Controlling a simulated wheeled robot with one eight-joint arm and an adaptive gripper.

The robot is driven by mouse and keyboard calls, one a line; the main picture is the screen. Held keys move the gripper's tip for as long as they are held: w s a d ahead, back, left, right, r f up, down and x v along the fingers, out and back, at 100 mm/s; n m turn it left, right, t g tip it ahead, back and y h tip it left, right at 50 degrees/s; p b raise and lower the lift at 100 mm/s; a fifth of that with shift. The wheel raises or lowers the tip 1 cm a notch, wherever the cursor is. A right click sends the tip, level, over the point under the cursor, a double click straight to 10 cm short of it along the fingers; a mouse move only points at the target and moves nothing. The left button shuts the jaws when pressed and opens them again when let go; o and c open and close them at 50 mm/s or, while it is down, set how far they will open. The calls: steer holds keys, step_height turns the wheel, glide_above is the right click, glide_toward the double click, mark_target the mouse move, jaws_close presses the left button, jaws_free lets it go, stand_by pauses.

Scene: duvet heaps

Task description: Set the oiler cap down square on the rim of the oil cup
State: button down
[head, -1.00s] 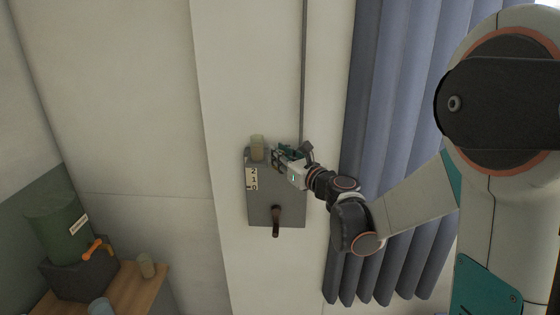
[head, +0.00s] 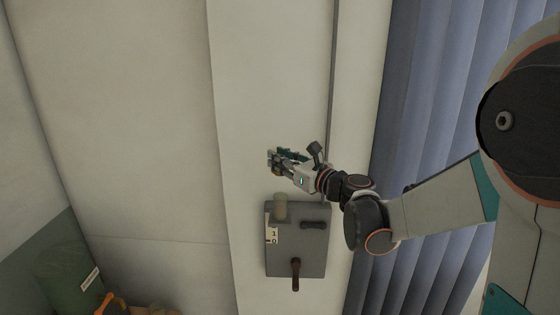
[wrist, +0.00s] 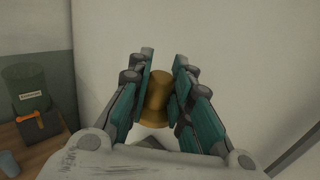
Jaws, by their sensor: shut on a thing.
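The oiler cap is a brass-coloured, rounded piece (wrist: 157,92) between my fingers in the wrist view. My gripper (wrist: 160,75) is shut on it. In the head view my gripper (head: 274,160) is in front of the pale wall, higher in the picture than the oil cup and apart from it. The cap's underside is hidden. The oil cup (head: 281,206) is a small, pale, translucent cylinder at the top left of a grey wall box (head: 300,250). It looks upright. I cannot see the oil cup in the wrist view.
The box carries a dark bar (head: 314,225), a brown lever (head: 295,272) and a numbered plate (head: 272,231). A vertical conduit (head: 333,90) and blue curtain (head: 430,120) lie to the right.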

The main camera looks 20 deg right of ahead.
steer(key=shift+f+b, duration=2.75)
steer(key=shift+f, duration=0.15)
steer(key=shift+f+b, duration=1.15)
steer(key=shift+b, duration=0.35)
steer(key=c, duration=1.4)
jaws_free()
steer(key=shift+o, duration=0.2)
steer(key=shift+s, duration=0.1)
steer(key=v, duration=1.2)
